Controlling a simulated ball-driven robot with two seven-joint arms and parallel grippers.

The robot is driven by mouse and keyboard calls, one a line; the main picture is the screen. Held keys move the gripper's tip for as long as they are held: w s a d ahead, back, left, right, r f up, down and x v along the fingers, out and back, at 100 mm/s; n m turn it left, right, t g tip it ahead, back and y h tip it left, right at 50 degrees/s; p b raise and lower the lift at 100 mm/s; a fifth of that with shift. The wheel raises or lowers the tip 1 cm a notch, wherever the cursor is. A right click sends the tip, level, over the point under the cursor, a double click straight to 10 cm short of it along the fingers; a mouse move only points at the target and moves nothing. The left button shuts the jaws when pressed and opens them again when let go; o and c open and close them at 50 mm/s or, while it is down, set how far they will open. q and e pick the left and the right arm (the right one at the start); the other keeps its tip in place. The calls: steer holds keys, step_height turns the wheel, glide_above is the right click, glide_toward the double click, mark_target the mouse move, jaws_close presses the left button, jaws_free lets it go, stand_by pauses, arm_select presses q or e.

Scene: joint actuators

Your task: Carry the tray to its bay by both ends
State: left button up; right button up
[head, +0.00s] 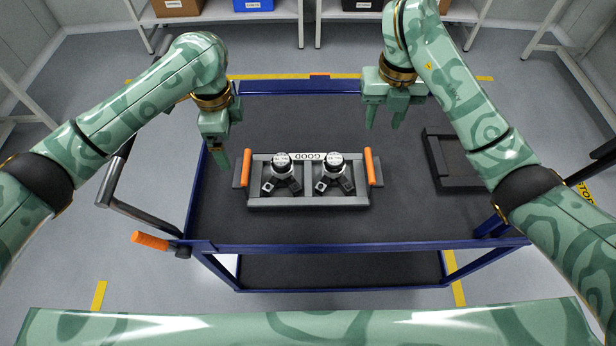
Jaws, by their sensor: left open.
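A grey tray (308,203) marked GOOD lies flat on the dark top of a blue-framed cart (300,119). It has an orange handle at its left end (245,167) and another at its right end (370,167). Two dark joint actuators with silver caps, a left one (281,164) and a right one (333,167), sit in the tray. My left gripper (222,160) is open and empty, just left of and behind the left handle, apart from it. My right gripper (384,115) is open and empty, above and behind the right handle.
A dark open frame (437,165) lies on the cart top at the right, partly hidden by my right arm. The cart's push bar with an orange grip (150,241) sticks out at the left.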

mark_target(240, 171)
arm_select(q)
step_height(240, 171, down, 15)
steer(key=shift+s+f, duration=0.1)
steer(key=shift+f, duration=0.1)
arm_select(e)
step_height(240, 171, down, 15)
steer(key=shift+s+f, duration=0.1)
steer(key=shift+f, duration=0.1)
arm_select(q)
steer(key=c, duration=1)
arm_select(e)
jaws_close()
arm_select(q)
steer(key=shift+r, duration=0.1)
steer(key=shift+c, duration=0.6)
arm_select(e)
steer(key=shift+r, duration=0.1)
